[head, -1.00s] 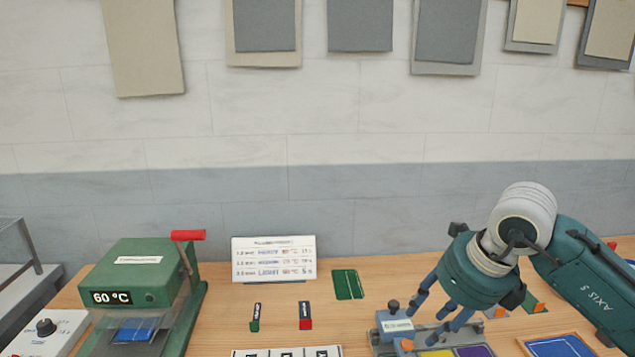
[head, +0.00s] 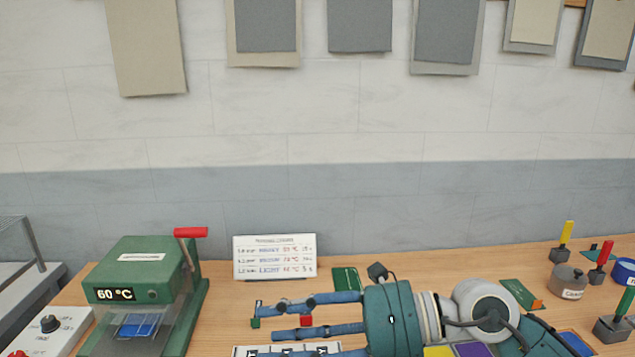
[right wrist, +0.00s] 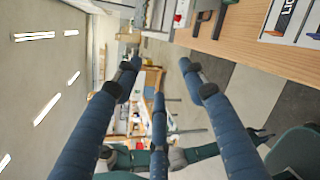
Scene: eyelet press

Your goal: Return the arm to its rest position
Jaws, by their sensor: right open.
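My right gripper (head: 272,328) lies low over the front of the wooden table in the head view, its blue fingers spread and pointing left. It is open with nothing between the fingers. In the right wrist view its three fingers (right wrist: 160,82) are apart and empty, with the room beyond them. The arm comes in from the lower right and hides part of the table's middle and front. My left gripper does not show in the head view.
A green press (head: 140,285) reading 60 °C stands at the left, its red handle raised. A printed card (head: 274,257) stands behind the fingers. A green card (head: 346,280) lies near the wrist. A lidded pot (head: 567,283) and stamps stand at the right.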

